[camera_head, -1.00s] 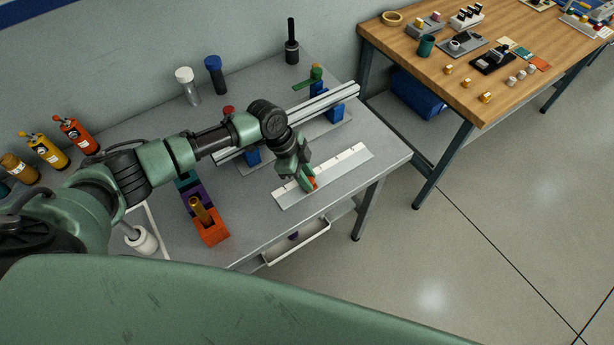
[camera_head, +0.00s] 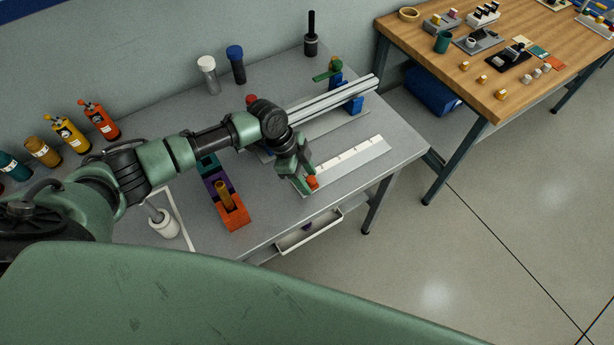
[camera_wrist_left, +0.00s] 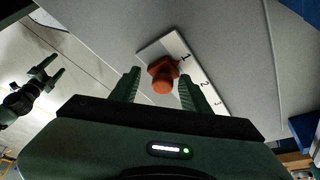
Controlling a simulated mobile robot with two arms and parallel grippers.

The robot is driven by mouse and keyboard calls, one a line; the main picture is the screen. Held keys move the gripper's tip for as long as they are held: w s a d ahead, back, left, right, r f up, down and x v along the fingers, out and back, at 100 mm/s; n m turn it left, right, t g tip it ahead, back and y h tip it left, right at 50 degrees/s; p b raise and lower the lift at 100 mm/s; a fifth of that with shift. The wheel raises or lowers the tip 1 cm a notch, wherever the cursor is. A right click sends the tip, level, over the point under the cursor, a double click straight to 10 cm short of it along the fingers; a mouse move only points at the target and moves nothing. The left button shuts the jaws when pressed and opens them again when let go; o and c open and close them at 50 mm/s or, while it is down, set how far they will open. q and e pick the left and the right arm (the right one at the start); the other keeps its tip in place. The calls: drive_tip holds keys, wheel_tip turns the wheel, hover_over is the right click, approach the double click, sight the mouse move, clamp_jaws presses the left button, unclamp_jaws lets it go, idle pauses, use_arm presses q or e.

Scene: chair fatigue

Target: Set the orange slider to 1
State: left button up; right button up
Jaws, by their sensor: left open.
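The white scale plate (camera_head: 350,158) lies on the grey table. The orange slider (camera_head: 312,183) is near its left end in the head view. In the left wrist view the slider (camera_wrist_left: 162,72) sits beside the printed 1, with 2 and 3 farther along the plate (camera_wrist_left: 203,80). My left gripper (camera_head: 306,177) is open and low at the slider. In the left wrist view its fingers (camera_wrist_left: 160,76) stand on either side of the slider; I cannot tell whether they touch it. My right gripper (camera_wrist_left: 46,74) shows open and empty at the left of the wrist view, away from the slider.
A metal rail (camera_head: 330,101) on blue supports stands behind the plate. Orange, purple and teal blocks (camera_head: 235,219) lie left of my left gripper. An open drawer (camera_head: 308,232) is below the table's front edge.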

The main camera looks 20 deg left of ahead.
use_arm(q)
drive_tip(key=shift+a+r, duration=0.1)
drive_tip(key=shift+r, duration=0.2)
drive_tip(key=b+v, duration=0.1)
drive_tip(key=v, duration=0.6)
drive_tip(key=shift+b, duration=0.3)
drive_tip(key=shift+s+a, duration=0.1)
drive_tip(key=shift+s, duration=0.05)
